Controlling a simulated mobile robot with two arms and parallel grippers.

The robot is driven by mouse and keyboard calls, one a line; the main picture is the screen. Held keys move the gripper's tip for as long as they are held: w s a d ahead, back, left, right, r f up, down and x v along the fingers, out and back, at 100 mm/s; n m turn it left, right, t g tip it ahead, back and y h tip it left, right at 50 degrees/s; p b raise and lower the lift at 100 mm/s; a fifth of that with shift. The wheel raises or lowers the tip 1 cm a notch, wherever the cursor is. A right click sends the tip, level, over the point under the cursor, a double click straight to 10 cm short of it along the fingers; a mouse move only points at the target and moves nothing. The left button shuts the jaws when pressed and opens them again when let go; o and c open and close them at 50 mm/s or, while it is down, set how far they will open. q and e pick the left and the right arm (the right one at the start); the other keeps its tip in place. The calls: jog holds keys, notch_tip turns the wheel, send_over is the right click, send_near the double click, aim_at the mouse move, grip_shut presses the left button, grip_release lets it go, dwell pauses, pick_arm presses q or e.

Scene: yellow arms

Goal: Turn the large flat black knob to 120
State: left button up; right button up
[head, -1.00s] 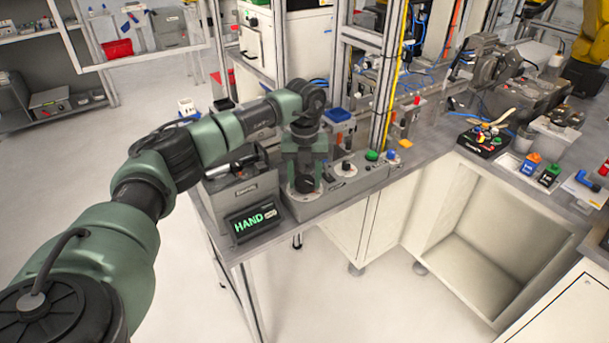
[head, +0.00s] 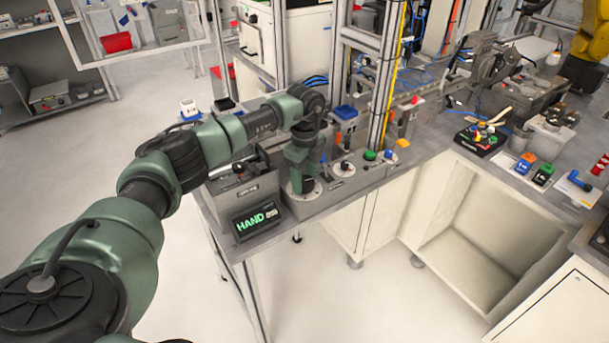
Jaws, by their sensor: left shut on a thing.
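The large flat black knob (head: 307,186) is at the left end of the grey control box, on a pale round dial plate (head: 292,194). My left gripper (head: 303,184) points down over it from the left and is shut on it. The gripper hides most of the knob and much of the dial, so I cannot read the knob's angle. My right gripper is not in view.
The grey control box (head: 350,182) also carries a smaller black knob (head: 344,167), a green button (head: 370,155) and a blue button (head: 389,154). A display (head: 256,221) reading HAND stands to the left. An aluminium post (head: 380,90) rises behind the box.

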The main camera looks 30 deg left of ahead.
aim_at(304, 180)
pick_arm(q)
jog(key=shift+w+a+r+n+p, duration=0.1)
jog(key=shift+n+p, duration=0.15)
jog(key=shift+n, duration=0.35)
jog(key=shift+r+n+p, duration=0.1)
jog(key=shift+n+p, duration=0.1)
jog(key=shift+n, duration=0.7)
jog(key=o, duration=1.4)
jog(key=shift+f, duration=0.1)
notch_tip(304, 180, up, 8)
jog(key=shift+f+b, duration=0.1)
jog(key=shift+b, duration=0.9)
